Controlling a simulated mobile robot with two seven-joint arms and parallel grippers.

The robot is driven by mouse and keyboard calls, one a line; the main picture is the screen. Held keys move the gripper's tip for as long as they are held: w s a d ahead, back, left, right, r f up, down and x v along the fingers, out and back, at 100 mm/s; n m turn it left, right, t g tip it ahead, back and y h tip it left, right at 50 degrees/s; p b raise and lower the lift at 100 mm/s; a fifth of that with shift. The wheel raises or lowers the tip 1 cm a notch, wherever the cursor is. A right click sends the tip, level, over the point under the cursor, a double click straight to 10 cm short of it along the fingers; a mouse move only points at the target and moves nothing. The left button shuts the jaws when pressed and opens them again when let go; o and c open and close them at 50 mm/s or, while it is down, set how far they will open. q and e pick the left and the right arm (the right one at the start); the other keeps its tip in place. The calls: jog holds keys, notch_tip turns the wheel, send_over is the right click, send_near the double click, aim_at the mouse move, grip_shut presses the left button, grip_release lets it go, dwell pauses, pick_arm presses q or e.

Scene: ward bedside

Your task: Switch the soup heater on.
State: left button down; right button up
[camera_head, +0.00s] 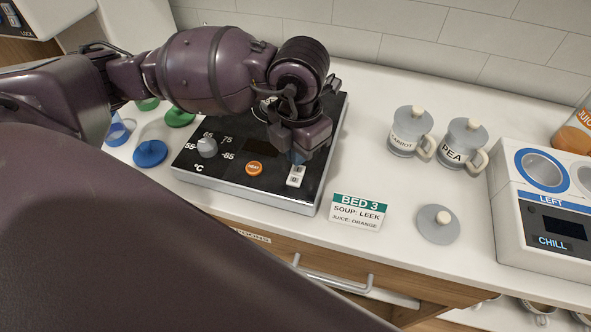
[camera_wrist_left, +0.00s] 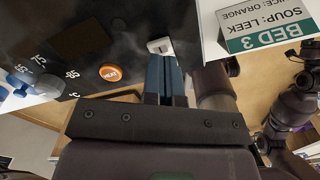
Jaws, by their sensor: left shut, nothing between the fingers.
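The soup heater (camera_head: 232,190) is a black-topped unit on the counter, with a grey temperature knob (camera_head: 207,147), an orange HEAT button (camera_head: 254,168) and a white rocker switch (camera_head: 295,177) near its front right corner. Its display looks dark. My left gripper (camera_head: 298,157) is shut and empty, blue fingertips pointing down just behind the rocker switch. In the left wrist view the fingers (camera_wrist_left: 165,75) end right by the switch (camera_wrist_left: 159,45). I cannot tell whether they touch it or which way it is tipped.
A BED 3 card (camera_head: 357,212) reads soup leek, juice orange. A grey lid (camera_head: 438,224) lies right of it. Two lidded mugs (camera_head: 409,133) stand behind; the chiller unit (camera_head: 546,215) is at the right. Blue and green lids (camera_head: 150,153) lie left of the heater.

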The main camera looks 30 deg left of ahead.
aim_at(298, 169)
jog(key=shift+w+r, duration=0.1)
jog(key=shift+w, duration=0.2)
pick_arm(q)
jog(key=shift+f+b, duration=0.45)
jog(key=shift+f, duration=0.25)
pick_arm(e)
jog(key=shift+s+f, duration=0.5)
jog(key=shift+f, duration=0.2)
pick_arm(q)
jog(key=shift+f, duration=0.3)
pick_arm(e)
jog(key=shift+w+f, duration=0.1)
jog(key=shift+w, duration=0.15)
pick_arm(q)
jog(key=shift+f+b, duration=0.4)
pick_arm(e)
jog(key=shift+s+f, duration=0.45)
pick_arm(q)
jog(key=shift+r+p, duration=1.25)
jog(key=shift+r, duration=0.8)
jog(key=shift+r+p, duration=0.5)
jog(key=shift+r, duration=0.3)
jog(key=shift+r+p, duration=0.4)
jog(key=shift+r, duration=0.35)
pick_arm(e)
notch_tip(298, 169, up, 6)
jog(key=w, duration=0.1)
jog(key=shift+w, duration=0.3)
